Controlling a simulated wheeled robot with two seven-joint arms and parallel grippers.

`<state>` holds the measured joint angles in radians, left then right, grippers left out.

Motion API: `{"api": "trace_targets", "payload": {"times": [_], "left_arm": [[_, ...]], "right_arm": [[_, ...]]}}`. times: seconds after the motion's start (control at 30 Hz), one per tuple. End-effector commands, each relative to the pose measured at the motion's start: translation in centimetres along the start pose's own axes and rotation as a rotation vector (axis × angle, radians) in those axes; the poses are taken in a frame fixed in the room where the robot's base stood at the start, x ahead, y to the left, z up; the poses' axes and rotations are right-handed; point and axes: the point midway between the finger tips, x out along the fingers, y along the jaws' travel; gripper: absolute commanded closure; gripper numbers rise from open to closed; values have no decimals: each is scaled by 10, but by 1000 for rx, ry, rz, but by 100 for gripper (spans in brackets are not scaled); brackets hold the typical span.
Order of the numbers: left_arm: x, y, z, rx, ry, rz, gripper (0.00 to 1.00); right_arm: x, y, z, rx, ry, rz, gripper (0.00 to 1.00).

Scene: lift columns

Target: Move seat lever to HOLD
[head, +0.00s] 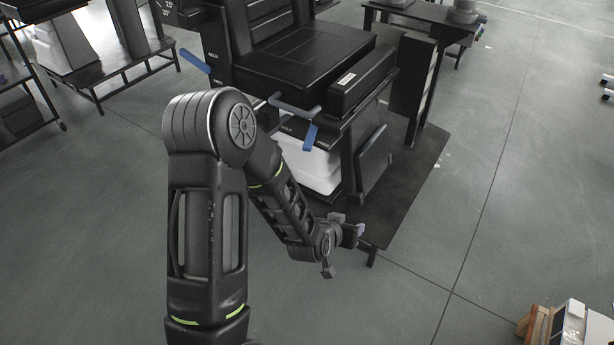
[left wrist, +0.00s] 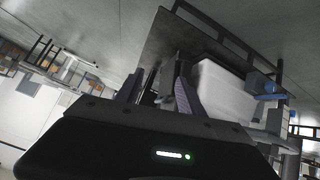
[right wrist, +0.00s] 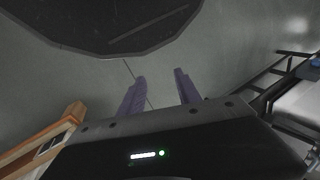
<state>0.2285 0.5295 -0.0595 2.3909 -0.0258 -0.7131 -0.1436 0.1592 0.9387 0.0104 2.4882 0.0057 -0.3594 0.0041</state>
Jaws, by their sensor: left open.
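A black seat (head: 305,62) stands on a dark mat. A blue lever (head: 311,137) hangs at its front edge, beside small white lettering that seems to read HOLD on the left and FREE on the right. A second blue lever (head: 195,61) sticks out at the seat's left side, near similar lettering. I cannot tell which is the seat lever. My left gripper (head: 354,233) is low in front of the seat, below and right of the front lever, open and empty. In the left wrist view its fingers (left wrist: 158,88) are apart; a blue part (left wrist: 264,86) shows at right. My right gripper (right wrist: 160,85) is open and empty.
A white box (head: 312,165) sits under the seat. Black tables stand at the left (head: 125,62) and back right (head: 425,22). A wooden crate (head: 535,325) is at lower right.

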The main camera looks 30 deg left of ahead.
Motion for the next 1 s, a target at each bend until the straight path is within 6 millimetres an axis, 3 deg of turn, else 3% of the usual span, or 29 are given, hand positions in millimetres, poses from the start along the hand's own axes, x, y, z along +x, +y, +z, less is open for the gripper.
{"api": "trace_targets", "payload": {"times": [0.03,0.1,0.3,0.4,0.6,1.0], "left_arm": [[25,-25,-3,9,96,-30,55],[32,-52,-32,26,229,-74,55],[19,-117,-97,74,540,-197,55],[4,-137,-117,92,639,-243,55],[-13,-151,-136,108,721,-281,55],[-15,-151,-138,107,721,-282,55]], "right_arm": [[46,18,-1,1,5,1,60],[75,29,-3,3,10,1,60],[140,56,-8,6,23,3,60],[157,63,-9,7,27,4,60],[166,67,-10,8,30,4,60],[164,66,-10,8,30,4,60]]}}
